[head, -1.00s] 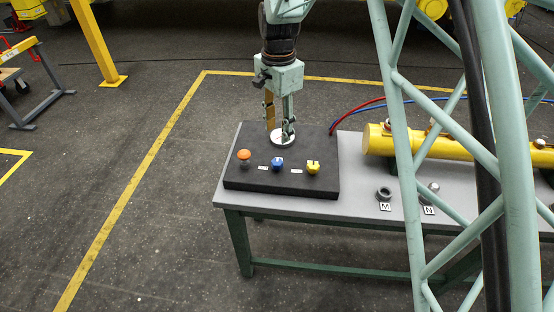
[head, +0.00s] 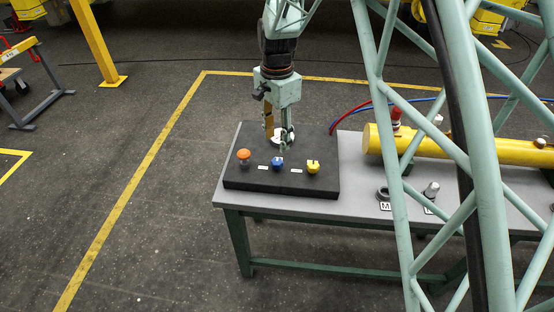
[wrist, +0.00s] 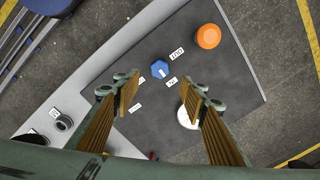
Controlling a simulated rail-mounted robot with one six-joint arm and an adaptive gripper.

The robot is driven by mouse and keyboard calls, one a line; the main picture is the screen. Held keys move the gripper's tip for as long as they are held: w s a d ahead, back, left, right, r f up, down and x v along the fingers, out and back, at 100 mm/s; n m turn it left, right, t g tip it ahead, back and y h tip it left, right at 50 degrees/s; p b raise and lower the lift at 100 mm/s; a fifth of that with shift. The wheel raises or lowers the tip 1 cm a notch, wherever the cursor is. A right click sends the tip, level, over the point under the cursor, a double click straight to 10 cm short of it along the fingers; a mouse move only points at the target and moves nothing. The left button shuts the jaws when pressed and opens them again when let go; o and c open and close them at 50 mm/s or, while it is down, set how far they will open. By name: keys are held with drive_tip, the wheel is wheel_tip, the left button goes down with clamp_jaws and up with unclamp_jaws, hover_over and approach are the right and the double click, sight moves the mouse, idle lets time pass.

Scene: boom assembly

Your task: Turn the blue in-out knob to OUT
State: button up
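The blue knob (head: 277,162) sits between the orange button (head: 244,154) and the yellow knob (head: 313,167) on the black panel (head: 262,184). In the wrist view the blue knob (wrist: 160,69) has a white mark, with an OUT label (wrist: 177,53) and a smaller label (wrist: 171,81) beside it. I cannot surely tell which label the mark points to. My gripper (wrist: 160,90) is open and empty; the knob shows beyond and between its fingers, apart from them. In the head view my gripper (head: 278,141) points down just behind the knob. The yellow knob is hidden in the wrist view.
The grey table (head: 352,190) also bears a yellow cylinder (head: 450,146), hoses and small fittings to the right. My green lattice link crosses the head view's right side.

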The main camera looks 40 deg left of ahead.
sight(277, 161)
wheel_tip(277, 161, down, 10)
drive_tip(key=shift+b, duration=0.55)
drive_tip(key=c, duration=0.9)
